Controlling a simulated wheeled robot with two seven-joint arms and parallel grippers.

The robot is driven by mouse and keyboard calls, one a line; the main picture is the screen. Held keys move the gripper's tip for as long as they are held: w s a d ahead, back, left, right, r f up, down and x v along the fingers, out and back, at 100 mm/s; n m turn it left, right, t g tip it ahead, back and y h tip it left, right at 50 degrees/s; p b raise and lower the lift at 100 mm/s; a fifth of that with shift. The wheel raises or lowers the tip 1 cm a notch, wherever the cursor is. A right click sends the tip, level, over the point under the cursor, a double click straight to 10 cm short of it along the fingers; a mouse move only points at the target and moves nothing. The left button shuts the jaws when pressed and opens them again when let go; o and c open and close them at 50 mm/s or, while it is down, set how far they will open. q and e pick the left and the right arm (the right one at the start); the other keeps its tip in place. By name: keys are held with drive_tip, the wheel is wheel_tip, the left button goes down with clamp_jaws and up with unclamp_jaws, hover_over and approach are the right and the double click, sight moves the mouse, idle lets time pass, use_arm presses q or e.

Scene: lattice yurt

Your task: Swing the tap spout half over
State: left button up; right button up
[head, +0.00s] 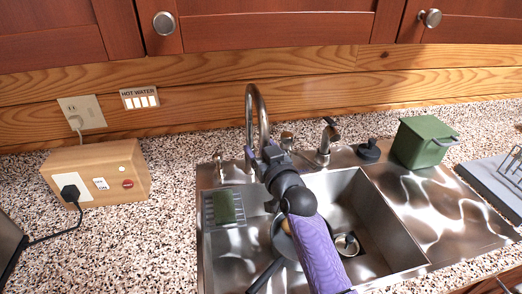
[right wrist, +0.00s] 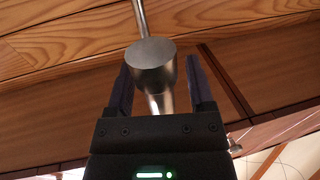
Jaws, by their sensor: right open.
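The tap spout (head: 262,105) is a tall chrome gooseneck that rises behind the sink and curves over in the head view. My right gripper (head: 260,156) is at the spout's lower part, in front of it. In the right wrist view the round metal spout end (right wrist: 152,64) stands between the two dark fingers of the right gripper (right wrist: 161,70). The fingers are apart, with a gap on each side of the metal. The tap's lever (head: 327,136) stands to the right of the spout. My left gripper is not in view.
The steel sink (head: 385,220) holds a pan (head: 282,240), partly hidden by my right arm. A green sponge (head: 226,207) lies on a rack at left. A green bin (head: 424,142) stands at right. A wooden box (head: 97,168) with switches stands left. Cabinets (head: 270,25) hang above.

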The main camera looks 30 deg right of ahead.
clamp_jaws()
idle(0.3)
idle(0.6)
idle(0.6)
